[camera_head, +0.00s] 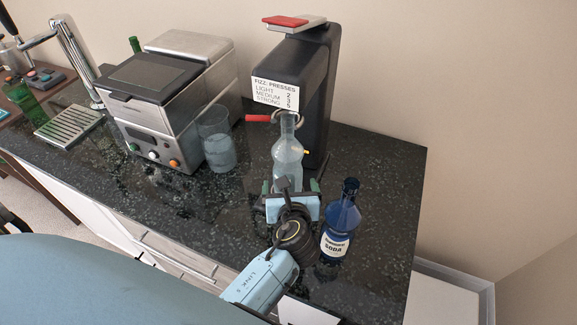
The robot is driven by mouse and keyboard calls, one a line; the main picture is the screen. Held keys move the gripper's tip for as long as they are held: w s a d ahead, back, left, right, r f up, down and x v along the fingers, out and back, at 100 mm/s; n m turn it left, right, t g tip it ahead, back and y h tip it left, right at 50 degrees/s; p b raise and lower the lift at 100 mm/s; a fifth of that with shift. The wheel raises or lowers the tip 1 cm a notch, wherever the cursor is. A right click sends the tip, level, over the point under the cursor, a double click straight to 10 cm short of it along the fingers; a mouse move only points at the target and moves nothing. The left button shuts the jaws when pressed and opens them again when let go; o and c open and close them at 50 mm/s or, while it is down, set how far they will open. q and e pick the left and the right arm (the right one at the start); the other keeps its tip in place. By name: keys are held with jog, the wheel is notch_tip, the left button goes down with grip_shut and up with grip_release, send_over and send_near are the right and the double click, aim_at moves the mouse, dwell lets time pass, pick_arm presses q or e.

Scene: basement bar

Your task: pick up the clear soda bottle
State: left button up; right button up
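The clear soda bottle (288,157) stands upright under the head of the black soda machine, its neck at the red-handled fitting. Its lower part is partly hidden by my gripper. My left gripper (290,187) is just in front of the bottle, with its two green-tipped fingers spread apart wider than the bottle. I see gaps beside the bottle, and I cannot tell how far the fingers reach around it. My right gripper is not in view.
A blue soda bottle (341,224) stands close to the right of my gripper. The soda machine (318,85) is behind, a glass (216,140) and a metal appliance (170,95) are to the left. The dark counter (385,185) is clear at the right.

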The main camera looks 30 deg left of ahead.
aim_at(288, 175)
pick_arm(q)
jog(key=x, duration=0.4)
jog(key=shift+a+r, duration=0.15)
jog(key=shift+r, duration=0.1)
jog(key=shift+w+a+f, duration=0.2)
jog(key=shift+w, duration=0.15)
jog(key=shift+s, duration=0.1)
jog(key=c, duration=1.6)
jog(key=shift+r, duration=0.2)
jog(key=shift+c, duration=1.2)
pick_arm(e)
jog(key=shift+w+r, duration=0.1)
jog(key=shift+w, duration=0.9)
pick_arm(q)
jog(key=shift+r, duration=0.1)
